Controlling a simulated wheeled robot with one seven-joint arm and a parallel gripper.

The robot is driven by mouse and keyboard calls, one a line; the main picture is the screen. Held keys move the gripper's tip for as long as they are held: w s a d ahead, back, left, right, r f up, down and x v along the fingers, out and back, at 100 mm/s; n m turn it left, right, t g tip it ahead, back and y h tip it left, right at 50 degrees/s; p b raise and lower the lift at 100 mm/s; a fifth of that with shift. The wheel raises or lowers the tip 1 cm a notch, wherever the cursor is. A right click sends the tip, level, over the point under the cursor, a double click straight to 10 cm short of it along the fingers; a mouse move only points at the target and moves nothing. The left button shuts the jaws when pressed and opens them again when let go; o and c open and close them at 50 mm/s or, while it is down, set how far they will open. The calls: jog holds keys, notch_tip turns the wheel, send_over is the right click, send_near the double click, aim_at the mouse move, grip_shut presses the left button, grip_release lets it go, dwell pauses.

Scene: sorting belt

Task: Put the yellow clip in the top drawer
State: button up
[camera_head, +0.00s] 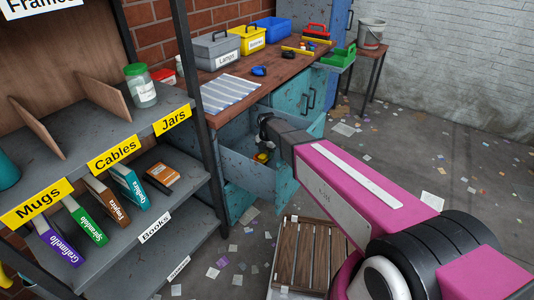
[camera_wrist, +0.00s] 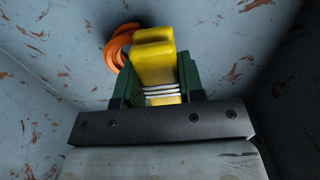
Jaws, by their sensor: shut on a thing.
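The yellow clip (camera_wrist: 154,62) is between the green fingers of my gripper (camera_wrist: 158,82) in the wrist view, and the fingers are shut on it. In the head view the clip shows as a small yellow spot (camera_head: 261,157) under the end of my arm, inside the open top drawer (camera_head: 252,181). The drawer's blue-grey worn walls (camera_wrist: 45,70) surround the gripper in the wrist view. Whether the clip touches the drawer floor cannot be told. My arm hides part of the drawer.
An orange curved thing (camera_wrist: 121,46) lies in the drawer close beside the clip. The workbench (camera_head: 285,66) above holds grey, yellow and blue boxes and a striped cloth (camera_head: 229,92). A shelf rack (camera_head: 205,125) stands at left, and a wooden pallet (camera_head: 305,255) lies below.

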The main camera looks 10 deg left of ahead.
jog(key=shift+f, duration=0.2)
jog(key=o, duration=1)
notch_tip(320, 180, up, 13)
jog(key=shift+f, duration=0.15)
